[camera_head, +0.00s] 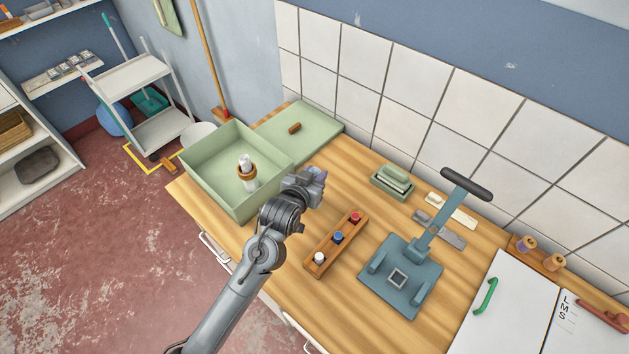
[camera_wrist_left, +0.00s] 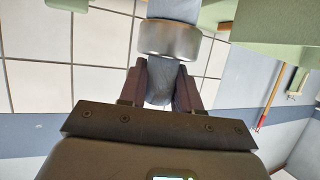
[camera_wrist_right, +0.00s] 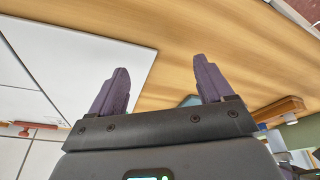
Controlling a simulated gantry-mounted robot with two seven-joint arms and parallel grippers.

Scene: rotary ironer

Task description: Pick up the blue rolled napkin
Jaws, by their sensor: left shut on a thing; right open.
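My left gripper (camera_head: 318,186) is above the wooden worktop, just right of the green box (camera_head: 270,195). In the left wrist view its fingers (camera_wrist_left: 166,82) are shut on a blue-grey rolled napkin (camera_wrist_left: 160,88) with a silver ring (camera_wrist_left: 168,40) around it. In the head view the gripper hides most of this napkin. A white rolled napkin (camera_head: 245,161) with a brown ring stands in the green box. My right gripper (camera_wrist_right: 158,80) is open and empty in the right wrist view; it does not show in the head view.
A wooden rack (camera_head: 327,256) with white, blue and red pieces stands right of my left arm. Beyond it are a blue-grey press (camera_head: 402,272) and a small green tray (camera_head: 392,188). A green lid (camera_head: 310,125) lies behind the box. White panels (camera_head: 505,305) lie at right.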

